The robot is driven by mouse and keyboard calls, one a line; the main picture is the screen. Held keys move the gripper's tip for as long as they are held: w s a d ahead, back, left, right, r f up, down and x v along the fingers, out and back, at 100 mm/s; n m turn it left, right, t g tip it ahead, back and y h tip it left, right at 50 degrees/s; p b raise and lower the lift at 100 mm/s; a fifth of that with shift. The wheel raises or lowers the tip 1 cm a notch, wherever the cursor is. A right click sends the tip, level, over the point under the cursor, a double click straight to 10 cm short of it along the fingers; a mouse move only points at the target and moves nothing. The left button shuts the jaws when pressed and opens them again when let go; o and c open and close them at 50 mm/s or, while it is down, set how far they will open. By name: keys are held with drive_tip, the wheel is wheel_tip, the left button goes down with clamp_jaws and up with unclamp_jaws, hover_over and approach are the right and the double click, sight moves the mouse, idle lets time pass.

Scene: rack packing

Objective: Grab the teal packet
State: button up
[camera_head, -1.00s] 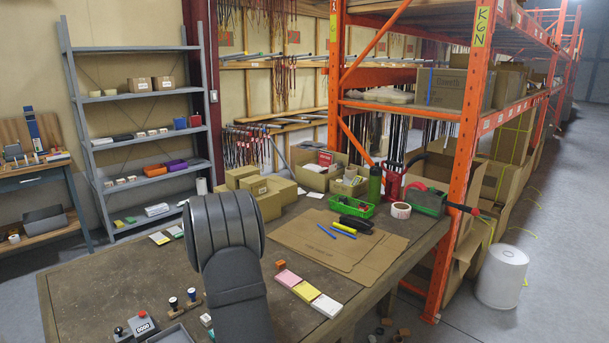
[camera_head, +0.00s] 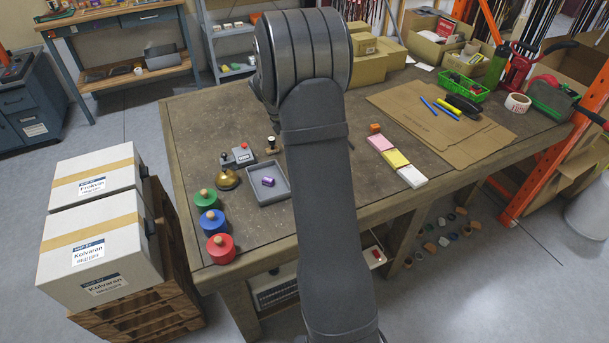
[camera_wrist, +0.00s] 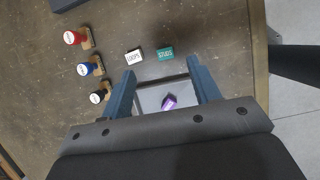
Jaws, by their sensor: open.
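A small teal packet (camera_wrist: 165,53) with pale lettering lies on the brown worktop in the wrist view. A white packet (camera_wrist: 134,56) with dark lettering lies just left of it. My gripper (camera_wrist: 162,70) is open and empty, its two blue-grey fingers spread on either side of a grey tray. The teal packet is just beyond the fingertips, nearer the right finger. I cannot make out the teal packet in the head view, where my arm covers part of the table.
The grey tray (camera_head: 250,193) holds a purple piece (camera_head: 268,182). Stamps with red (camera_wrist: 71,38), blue (camera_wrist: 83,69) and black (camera_wrist: 96,98) ends lie at left in the wrist view.

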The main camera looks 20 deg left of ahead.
drive_tip(key=s+a+r, duration=0.1)
drive_tip(key=s+a, duration=0.2)
drive_tip(key=s, duration=0.1)
drive_tip(key=x, duration=1.1)
drive_tip(key=shift+w, duration=0.3)
drive_tip(key=shift+a+x, duration=0.2)
drive_tip(key=shift+x, duration=2.45)
drive_tip(key=shift+c, duration=0.5)
drive_tip(key=c, duration=1)
